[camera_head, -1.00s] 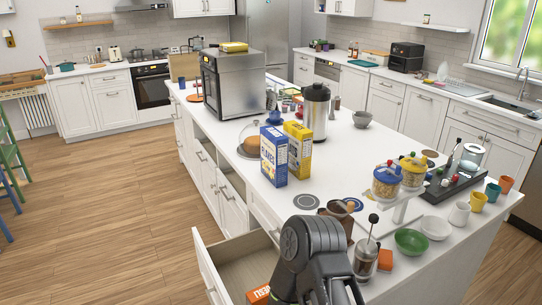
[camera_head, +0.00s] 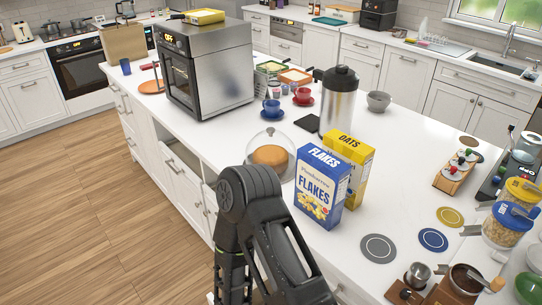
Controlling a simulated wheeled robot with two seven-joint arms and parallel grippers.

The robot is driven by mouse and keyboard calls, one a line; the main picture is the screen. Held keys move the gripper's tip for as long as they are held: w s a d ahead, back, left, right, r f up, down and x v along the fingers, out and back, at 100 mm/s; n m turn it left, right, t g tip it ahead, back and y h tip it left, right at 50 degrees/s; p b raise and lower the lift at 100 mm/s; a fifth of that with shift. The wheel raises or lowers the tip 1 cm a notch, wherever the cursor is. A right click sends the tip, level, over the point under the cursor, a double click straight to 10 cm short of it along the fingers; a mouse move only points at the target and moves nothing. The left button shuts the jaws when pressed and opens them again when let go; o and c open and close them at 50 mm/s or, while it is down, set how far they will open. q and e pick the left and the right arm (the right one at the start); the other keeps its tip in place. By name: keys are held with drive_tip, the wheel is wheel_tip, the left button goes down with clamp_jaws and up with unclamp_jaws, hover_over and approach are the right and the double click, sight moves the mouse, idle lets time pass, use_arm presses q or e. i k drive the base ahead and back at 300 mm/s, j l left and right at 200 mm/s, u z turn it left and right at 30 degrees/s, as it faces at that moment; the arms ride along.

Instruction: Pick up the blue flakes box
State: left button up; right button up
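The blue flakes box (camera_head: 320,188) stands upright on the white island counter, just right of the picture's middle, with its printed front towards me. The yellow oats box (camera_head: 359,158) stands right behind it, to its right. A dark arm of mine rises from the bottom edge, left of the flakes box and nearer to me. Its links hide part of the counter edge and drawers. No gripper fingers show, so I cannot see either gripper or whether one holds anything. Nothing is seen touching the flakes box.
A glass-domed cake (camera_head: 269,155) stands left of the boxes, with a steel urn (camera_head: 338,101) behind them. Round coasters (camera_head: 378,248) lie to the right, near jars (camera_head: 508,226) and a wooden holder with cups. An oven (camera_head: 208,72) stands at the back left. Clear counter lies right of the oats box.

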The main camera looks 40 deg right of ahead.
sight(322, 178)
drive_tip(key=i+j, duration=0.1)
drive_tip(key=i, duration=2.7)
drive_tip(key=z, duration=4.75)
drive_tip(key=i+j, duration=0.05)
